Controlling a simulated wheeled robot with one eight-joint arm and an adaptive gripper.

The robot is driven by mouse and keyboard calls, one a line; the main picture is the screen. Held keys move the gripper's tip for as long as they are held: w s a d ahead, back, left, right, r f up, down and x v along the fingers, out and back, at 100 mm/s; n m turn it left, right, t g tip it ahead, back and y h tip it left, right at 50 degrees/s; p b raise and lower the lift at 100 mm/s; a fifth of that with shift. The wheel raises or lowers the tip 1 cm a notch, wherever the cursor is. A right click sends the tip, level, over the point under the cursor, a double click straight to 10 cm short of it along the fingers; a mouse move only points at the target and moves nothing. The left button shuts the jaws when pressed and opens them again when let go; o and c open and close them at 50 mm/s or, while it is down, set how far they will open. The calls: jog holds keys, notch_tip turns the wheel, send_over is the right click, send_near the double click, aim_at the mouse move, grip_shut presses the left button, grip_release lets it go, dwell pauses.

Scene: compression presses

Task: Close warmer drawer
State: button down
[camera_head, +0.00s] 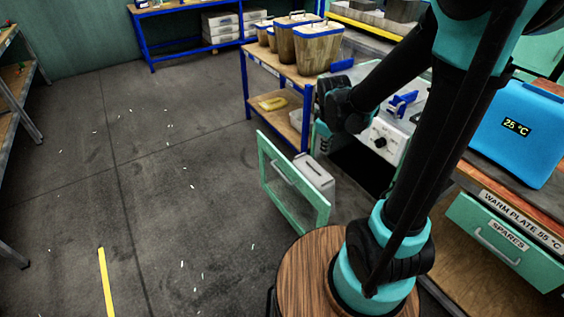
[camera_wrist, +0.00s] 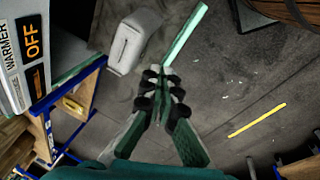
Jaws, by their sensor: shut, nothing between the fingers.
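The warmer drawer is pulled out, and its green-framed front (camera_head: 268,158) with a bar handle stands well out from the warmer (camera_head: 385,135). A grey box (camera_head: 316,174) sits in the drawer behind the front. In the wrist view the drawer front shows as a pale green strip (camera_wrist: 187,33), with the grey box (camera_wrist: 134,42) to its left. The warmer's panel (camera_wrist: 12,70) is at the far left and reads "WARMER OFF". My gripper (camera_head: 321,147) is shut and empty, above the drawer area. In the wrist view its fingertips (camera_wrist: 161,72) appear close to the strip's lower end; contact cannot be told.
At right are a blue box (camera_head: 517,132) reading 25 °C and a counter drawer marked SPARES (camera_head: 500,243). A round wooden top (camera_head: 305,280) is in front.

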jog(key=w+a+f+n, duration=0.4)
jog(key=w+a+n, duration=0.4)
jog(key=a, duration=0.2)
jog(key=n+g+h, duration=0.1)
jog(key=n+h, duration=0.1)
jog(key=n, duration=0.5)
send_near(283, 160)
jog(key=s+a+r, duration=0.3)
jog(key=s, duration=0.3)
jog(key=x, duration=0.3)
jog(key=w+d+x, duration=0.1)
jog(key=x, duration=0.6)
jog(key=shift+w+d+r, duration=0.15)
jog(key=shift+w+d, duration=0.65)
jog(key=shift+d, duration=0.15)
jog(key=w+d, duration=0.9)
jog(key=d, duration=0.4)
jog(key=w+d, duration=0.9)
jog(key=d, duration=0.4)
jog(key=shift+w, duration=0.2)
